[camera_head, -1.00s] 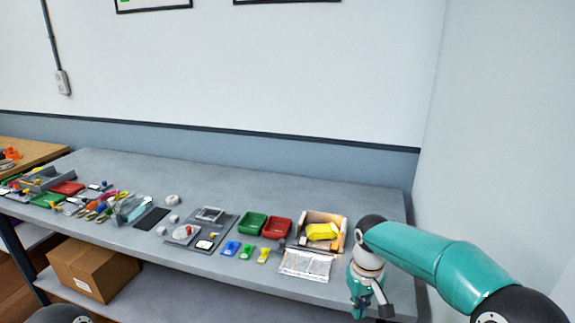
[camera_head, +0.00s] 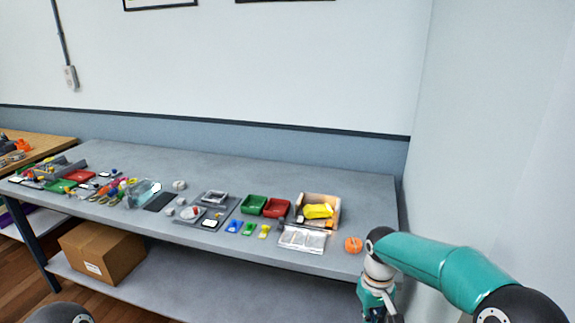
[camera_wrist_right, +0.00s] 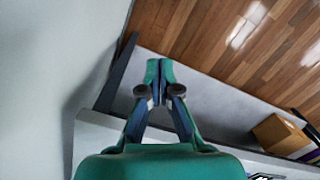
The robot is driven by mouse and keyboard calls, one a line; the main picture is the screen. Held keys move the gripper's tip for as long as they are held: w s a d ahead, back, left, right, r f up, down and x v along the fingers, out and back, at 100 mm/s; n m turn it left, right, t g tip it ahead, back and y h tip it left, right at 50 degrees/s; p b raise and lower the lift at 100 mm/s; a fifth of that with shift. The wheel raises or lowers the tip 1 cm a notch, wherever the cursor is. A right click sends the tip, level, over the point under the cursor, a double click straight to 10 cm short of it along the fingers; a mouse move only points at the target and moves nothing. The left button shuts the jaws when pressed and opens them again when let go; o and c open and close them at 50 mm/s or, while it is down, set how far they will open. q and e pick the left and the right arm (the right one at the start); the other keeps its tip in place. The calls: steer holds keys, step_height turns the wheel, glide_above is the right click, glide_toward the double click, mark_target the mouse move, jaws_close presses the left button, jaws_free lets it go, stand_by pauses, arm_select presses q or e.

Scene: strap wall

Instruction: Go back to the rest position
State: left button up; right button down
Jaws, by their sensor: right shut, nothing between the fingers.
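My right arm comes in from the right in the head view, with its gripper (camera_head: 378,312) hanging down just off the front right end of the grey table (camera_head: 345,272). The right wrist view shows the right gripper's fingers (camera_wrist_right: 159,75) closed together with nothing between them. Beyond the fingers lie the wooden floor and a grey surface. My left gripper does not show in either view.
An orange object (camera_head: 353,244) sits at the table's right end, close to my right arm. Left of it are a silver packet (camera_head: 302,239), a box with a yellow item (camera_head: 318,211), a red tray (camera_head: 276,208) and a green tray (camera_head: 254,204). A cardboard box (camera_head: 102,252) stands on the lower shelf. A wall rises at right.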

steer(key=s+a+f+m+y, duration=0.2)
steer(key=s+a+f, duration=0.1)
steer(key=s+f, duration=0.7)
steer(key=s+a+f+m+t+y, duration=0.1)
steer(key=s+a+f, duration=0.3)
steer(key=s+f, duration=0.7)
steer(key=s+m+y, duration=0.1)
steer(key=s, duration=0.3)
steer(key=shift+s+f+t, duration=0.15)
steer(key=shift+f+t, duration=0.05)
steer(key=shift+t, duration=0.1)
